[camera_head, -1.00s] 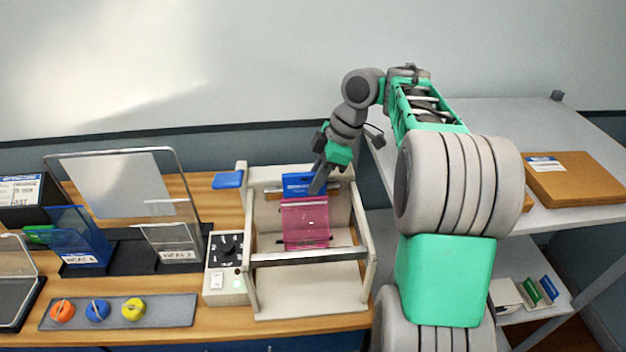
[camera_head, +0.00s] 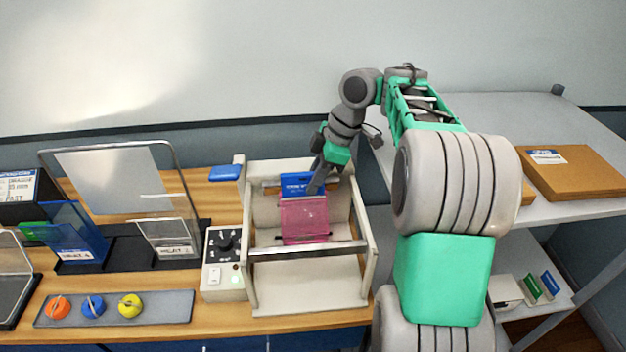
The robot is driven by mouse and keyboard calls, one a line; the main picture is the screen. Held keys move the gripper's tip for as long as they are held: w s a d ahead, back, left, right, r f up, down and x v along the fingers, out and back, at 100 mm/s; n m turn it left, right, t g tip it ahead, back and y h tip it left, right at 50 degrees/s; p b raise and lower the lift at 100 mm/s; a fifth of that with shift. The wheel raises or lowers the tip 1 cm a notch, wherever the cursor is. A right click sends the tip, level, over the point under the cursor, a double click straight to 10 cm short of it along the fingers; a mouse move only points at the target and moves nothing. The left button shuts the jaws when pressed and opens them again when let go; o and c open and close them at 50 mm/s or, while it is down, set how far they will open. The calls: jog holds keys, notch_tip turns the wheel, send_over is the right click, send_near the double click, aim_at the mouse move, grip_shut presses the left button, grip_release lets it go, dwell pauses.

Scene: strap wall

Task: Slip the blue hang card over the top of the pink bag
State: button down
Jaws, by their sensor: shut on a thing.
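The pink bag (camera_head: 303,222) is translucent and stands upright inside a cream frame with a metal bar. The blue hang card (camera_head: 297,184) is right at the bag's top edge, upright, with white print on it. My gripper (camera_head: 317,186) reaches down from the upper right and is shut on the blue hang card at its right side. The card's lower edge meets or overlaps the bag's top; I cannot tell whether the bag is inside its fold.
The cream frame (camera_head: 254,275) surrounds the bag, with a dial control box (camera_head: 225,274) at its left. A blue pad (camera_head: 225,173) sits at its back left corner. A shelf (camera_head: 470,112) is at right.

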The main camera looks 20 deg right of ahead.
jog(key=shift+f+b, duration=0.65)
jog(key=shift+f, duration=0.05)
jog(key=shift+f+b, duration=0.5)
jog(key=shift+f, duration=0.05)
dwell(0.5)
jog(key=c, duration=1.3)
grip_release()
jog(key=shift+r, duration=0.1)
jog(key=shift+o, duration=0.2)
